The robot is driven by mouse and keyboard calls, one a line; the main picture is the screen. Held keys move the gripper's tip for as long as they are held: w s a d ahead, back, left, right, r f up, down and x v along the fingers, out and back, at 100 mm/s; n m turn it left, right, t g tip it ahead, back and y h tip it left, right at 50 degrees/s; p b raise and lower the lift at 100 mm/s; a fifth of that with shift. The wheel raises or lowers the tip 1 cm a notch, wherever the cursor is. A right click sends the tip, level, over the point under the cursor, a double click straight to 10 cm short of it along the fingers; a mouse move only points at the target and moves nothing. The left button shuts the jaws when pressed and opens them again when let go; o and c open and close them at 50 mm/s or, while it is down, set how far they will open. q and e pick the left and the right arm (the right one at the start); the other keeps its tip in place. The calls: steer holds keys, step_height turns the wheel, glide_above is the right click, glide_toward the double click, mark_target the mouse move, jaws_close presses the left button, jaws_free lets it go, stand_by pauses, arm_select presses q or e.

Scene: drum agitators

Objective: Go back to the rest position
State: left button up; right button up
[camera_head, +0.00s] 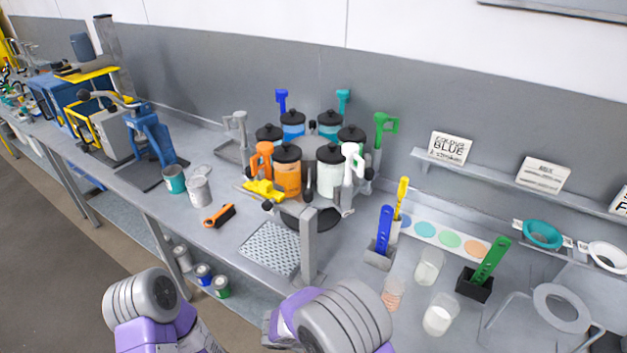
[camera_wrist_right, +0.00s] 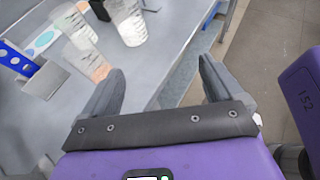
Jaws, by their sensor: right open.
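My right gripper (camera_wrist_right: 162,70) shows in the right wrist view with its two grey fingers wide apart and nothing between them. It hangs near the bench's front edge, with the floor partly below it. In the head view only rounded grey and purple links of my two arms show along the bottom edge. My left gripper is out of view.
The grey bench (camera_head: 230,232) holds a round rack with several black-lidded paint pots, such as an orange one (camera_head: 287,178). A grey post (camera_head: 308,245) stands near the front edge. Clear cups (camera_head: 440,315), a green scoop (camera_head: 490,262) and a blue scoop (camera_head: 384,232) stand right.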

steer(key=s+f+m+g+y+b, duration=0.1)
steer(key=s+f+m+g+y, duration=0.2)
steer(key=f, duration=0.4)
steer(key=s+a+f+m+g+y+b, duration=0.1)
steer(key=s+f+m+y, duration=0.1)
steer(key=s+f+y, duration=0.4)
steer(key=s+f+m+g+y+b, duration=0.1)
steer(key=s+f+m+g+y, duration=0.15)
steer(key=f, duration=0.55)
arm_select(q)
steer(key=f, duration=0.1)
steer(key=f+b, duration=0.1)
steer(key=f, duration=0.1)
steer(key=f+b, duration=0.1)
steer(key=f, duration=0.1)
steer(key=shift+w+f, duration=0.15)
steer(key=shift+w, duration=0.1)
arm_select(e)
step_height(320, 180, down, 6)
steer(key=w+a+m+t+y, duration=0.1)
steer(key=m+t+y, duration=0.5)
steer(key=m, duration=0.8)
steer(key=shift+w, duration=0.55)
